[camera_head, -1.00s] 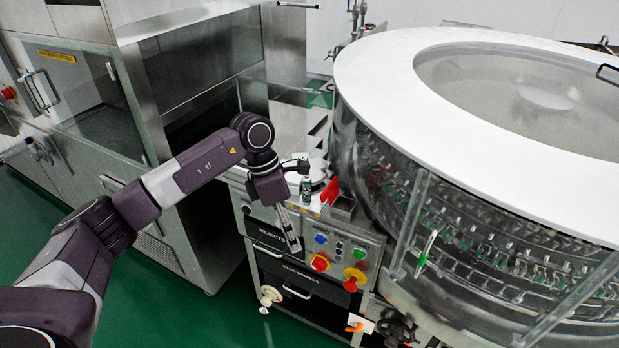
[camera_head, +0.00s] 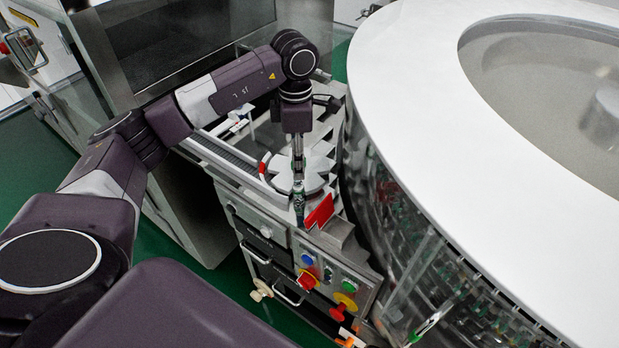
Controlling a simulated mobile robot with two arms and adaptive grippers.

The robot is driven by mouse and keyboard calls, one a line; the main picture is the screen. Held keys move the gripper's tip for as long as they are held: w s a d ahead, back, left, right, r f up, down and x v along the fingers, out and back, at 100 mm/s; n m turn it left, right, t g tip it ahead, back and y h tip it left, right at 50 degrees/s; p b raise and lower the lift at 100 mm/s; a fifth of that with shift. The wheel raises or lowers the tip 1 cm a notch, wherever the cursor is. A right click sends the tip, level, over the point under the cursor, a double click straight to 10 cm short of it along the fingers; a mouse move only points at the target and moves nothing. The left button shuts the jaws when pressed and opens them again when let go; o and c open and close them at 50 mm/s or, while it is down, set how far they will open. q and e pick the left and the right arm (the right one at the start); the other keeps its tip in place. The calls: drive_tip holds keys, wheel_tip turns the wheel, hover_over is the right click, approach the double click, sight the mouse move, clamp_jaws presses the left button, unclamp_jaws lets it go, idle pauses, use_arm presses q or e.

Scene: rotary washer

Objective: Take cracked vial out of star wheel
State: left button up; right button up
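My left gripper (camera_head: 298,183) points straight down over the front edge of the star wheel (camera_head: 312,184), a pale grey, slotted disc on the machine's deck. A small vial (camera_head: 299,205) with a dark and green look stands right under the fingertips, left of a red plate. I cannot tell whether the fingers are around it or just above it, nor whether it is cracked. The fingers are seen nearly edge-on, so their opening does not show. My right gripper is not in view.
The red plate (camera_head: 319,212) and a grey metal box (camera_head: 338,231) stand close to the right of the vial. A control panel (camera_head: 327,279) with coloured buttons lies in front. The large round washer (camera_head: 400,60) rises at right. A conveyor rail (camera_head: 232,157) runs in from the left.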

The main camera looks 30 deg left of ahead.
sight(297, 182)
use_arm(q)
drive_tip(key=f, duration=0.1)
drive_tip(key=s+f+p, duration=0.1)
drive_tip(key=f+p, duration=0.1)
drive_tip(key=shift+s+d, duration=0.1)
drive_tip(key=shift+s, duration=0.2)
drive_tip(key=f, duration=0.1)
drive_tip(key=f+p, duration=0.1)
drive_tip(key=shift+w+f, duration=0.2)
drive_tip(key=shift+f, duration=0.15)
drive_tip(key=shift+f+p, duration=0.35)
drive_tip(key=shift+f, duration=0.35)
drive_tip(key=c, duration=0.9)
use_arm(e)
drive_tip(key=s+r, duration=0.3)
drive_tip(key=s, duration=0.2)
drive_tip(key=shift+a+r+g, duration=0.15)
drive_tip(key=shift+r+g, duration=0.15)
